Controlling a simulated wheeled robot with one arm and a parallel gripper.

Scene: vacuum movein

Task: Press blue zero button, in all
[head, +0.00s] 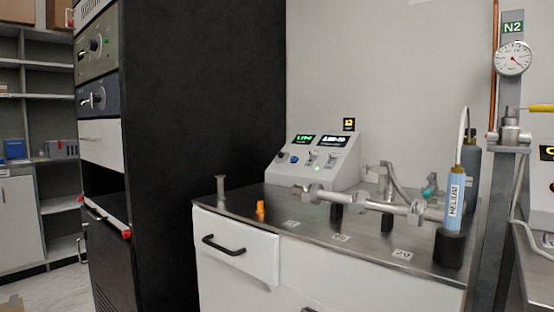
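A light grey console (345,158) with a sloped front stands at the back of the steel-topped bench. Two dark displays sit on its upper face, a green-lit one (304,139) and a white-lit one (335,141). Any label on the blue button is too small to read. My gripper is not in view.
A metal pipe assembly (365,202) lies across the bench in front of the console, with a blue helium cylinder (455,193) at right. A small orange piece (260,207) and metal post (221,190) stand front left. A tall black rack (210,100) borders the bench's left.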

